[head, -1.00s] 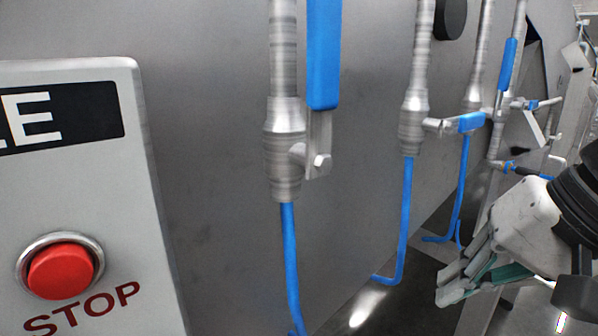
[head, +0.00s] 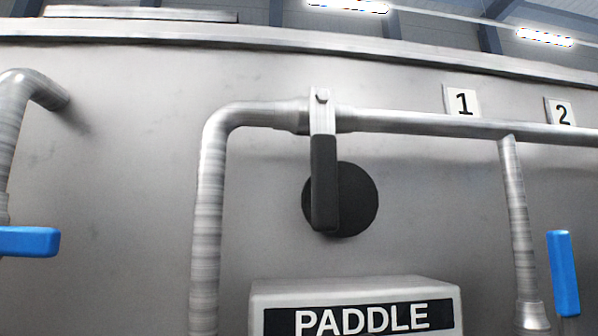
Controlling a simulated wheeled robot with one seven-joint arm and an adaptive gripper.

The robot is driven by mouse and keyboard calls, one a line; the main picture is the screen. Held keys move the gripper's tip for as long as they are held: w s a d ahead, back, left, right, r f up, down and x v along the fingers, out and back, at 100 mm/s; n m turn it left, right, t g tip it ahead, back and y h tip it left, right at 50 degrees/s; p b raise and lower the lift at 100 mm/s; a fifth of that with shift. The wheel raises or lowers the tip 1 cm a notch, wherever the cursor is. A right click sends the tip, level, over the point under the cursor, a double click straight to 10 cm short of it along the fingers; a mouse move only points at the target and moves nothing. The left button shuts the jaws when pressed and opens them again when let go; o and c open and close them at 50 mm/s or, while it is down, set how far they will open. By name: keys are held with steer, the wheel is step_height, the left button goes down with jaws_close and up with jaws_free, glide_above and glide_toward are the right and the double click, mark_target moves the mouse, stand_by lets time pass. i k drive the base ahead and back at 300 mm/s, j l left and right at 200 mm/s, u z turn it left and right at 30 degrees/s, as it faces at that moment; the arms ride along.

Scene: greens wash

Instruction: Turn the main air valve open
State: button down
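A valve with a black-gripped lever (head: 325,180) sits on the top horizontal steel pipe (head: 400,122), near the picture's middle. Its lever hangs straight down, across the pipe's run. No label in view names it as the main air valve, but it is the only black-handled one here. My gripper is not in the current head view.
A round black disc (head: 360,200) is on the steel wall behind the lever. A box marked PADDLE (head: 355,290) stands below. Blue valve handles show at left (head: 28,241) and right (head: 563,273). Number plates 1 (head: 462,101) and 2 (head: 561,112) sit above the pipe.

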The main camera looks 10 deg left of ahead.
mark_target(324, 198)
steer(key=k+j+u, duration=0.1)
steer(key=u, duration=0.6)
steer(key=i, duration=0.25)
steer(key=k, duration=0.3)
